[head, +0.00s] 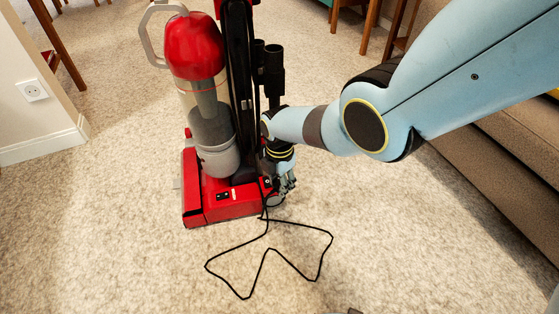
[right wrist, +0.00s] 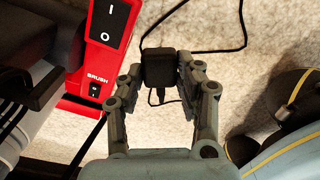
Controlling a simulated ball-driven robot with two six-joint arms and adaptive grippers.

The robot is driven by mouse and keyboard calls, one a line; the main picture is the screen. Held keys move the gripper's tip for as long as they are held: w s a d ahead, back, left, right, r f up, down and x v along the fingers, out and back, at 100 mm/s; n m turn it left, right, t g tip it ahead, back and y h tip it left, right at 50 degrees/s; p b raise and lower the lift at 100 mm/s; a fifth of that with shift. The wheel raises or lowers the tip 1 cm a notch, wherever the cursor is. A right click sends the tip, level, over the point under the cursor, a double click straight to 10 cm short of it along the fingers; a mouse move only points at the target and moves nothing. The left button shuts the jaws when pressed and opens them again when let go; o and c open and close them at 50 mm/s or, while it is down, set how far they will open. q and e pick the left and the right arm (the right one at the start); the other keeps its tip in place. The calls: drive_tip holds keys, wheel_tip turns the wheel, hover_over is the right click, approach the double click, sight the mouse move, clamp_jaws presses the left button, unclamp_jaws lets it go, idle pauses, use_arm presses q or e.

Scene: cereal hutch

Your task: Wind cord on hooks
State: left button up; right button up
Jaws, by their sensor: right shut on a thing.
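A red and black upright vacuum cleaner (head: 222,205) stands on the carpet. Its black cord (head: 268,250) lies in loose bends on the floor in front of it. My right gripper (head: 285,185) is low beside the right side of the vacuum base. In the right wrist view its fingers are shut on a black plug (right wrist: 159,68), with cord (right wrist: 243,25) on the carpet beyond. Dark strands (right wrist: 12,112) show beside a black part of the vacuum at the left edge; I cannot tell whether they are wound on a hook. My left gripper is not in view.
A wall corner with a socket (head: 32,90) is at the left. A brown sofa (head: 500,150) runs along the right. Wooden furniture legs (head: 368,28) stand at the back. The carpet around the cord is clear.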

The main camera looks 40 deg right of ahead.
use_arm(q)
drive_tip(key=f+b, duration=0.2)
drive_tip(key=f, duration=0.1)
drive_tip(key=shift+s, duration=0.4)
use_arm(e)
drive_tip(key=w+a, duration=0.4)
drive_tip(key=a, duration=0.6)
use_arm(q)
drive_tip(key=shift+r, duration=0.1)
use_arm(e)
drive_tip(key=shift+a+r, duration=0.1)
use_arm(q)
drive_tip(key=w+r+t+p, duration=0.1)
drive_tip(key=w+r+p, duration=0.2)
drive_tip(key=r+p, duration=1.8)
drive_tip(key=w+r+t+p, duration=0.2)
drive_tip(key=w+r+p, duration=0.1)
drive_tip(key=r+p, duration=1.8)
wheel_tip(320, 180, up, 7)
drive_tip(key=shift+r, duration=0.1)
use_arm(e)
wheel_tip(320, 180, up, 51)
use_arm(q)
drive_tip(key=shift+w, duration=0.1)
